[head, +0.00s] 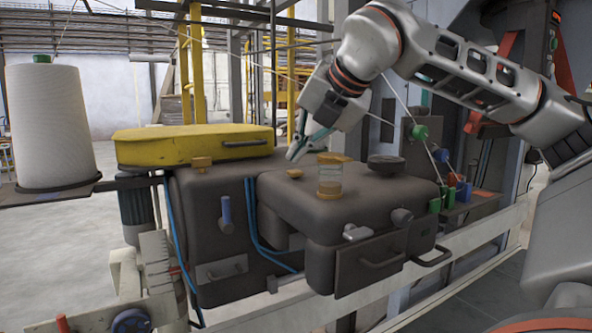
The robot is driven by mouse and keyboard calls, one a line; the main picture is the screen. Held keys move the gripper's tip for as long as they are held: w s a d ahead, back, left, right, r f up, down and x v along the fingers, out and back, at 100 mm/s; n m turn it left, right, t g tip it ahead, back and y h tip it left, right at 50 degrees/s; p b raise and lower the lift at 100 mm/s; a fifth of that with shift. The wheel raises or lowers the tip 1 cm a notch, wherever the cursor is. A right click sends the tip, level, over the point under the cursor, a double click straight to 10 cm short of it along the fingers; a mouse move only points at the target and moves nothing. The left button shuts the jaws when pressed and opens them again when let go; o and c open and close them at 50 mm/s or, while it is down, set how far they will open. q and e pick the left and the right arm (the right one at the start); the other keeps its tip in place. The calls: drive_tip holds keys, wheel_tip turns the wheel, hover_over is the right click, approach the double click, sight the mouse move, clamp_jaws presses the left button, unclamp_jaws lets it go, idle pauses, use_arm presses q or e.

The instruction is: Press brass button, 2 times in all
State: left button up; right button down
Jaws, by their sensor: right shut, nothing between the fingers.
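A small low brass button (294,173) sits on the dark top of the sewing-head-like machine housing (285,200), left of a clear cylinder with brass ends. My right gripper (292,156) comes down from the upper right, with its fingers shut and empty. Its fingertips appear just above the brass button in the picture, with a small gap between them. From this one view I cannot tell how far the tips are from the button in depth. My left gripper is not in view.
The clear cylinder with brass ends (330,178) stands close right of the button. A dark round knob (386,163) lies further right. A yellow cover (195,146) and a brass knob (201,164) are left. A white thread cone (50,125) stands far left.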

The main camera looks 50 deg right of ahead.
sight(298, 171)
drive_tip(key=shift+r, duration=1.45)
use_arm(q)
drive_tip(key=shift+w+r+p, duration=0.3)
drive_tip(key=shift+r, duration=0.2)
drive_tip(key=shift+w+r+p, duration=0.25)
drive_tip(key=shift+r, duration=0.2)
use_arm(e)
wheel_tip(298, 171, up, 3)
drive_tip(key=shift+r, duration=0.1)
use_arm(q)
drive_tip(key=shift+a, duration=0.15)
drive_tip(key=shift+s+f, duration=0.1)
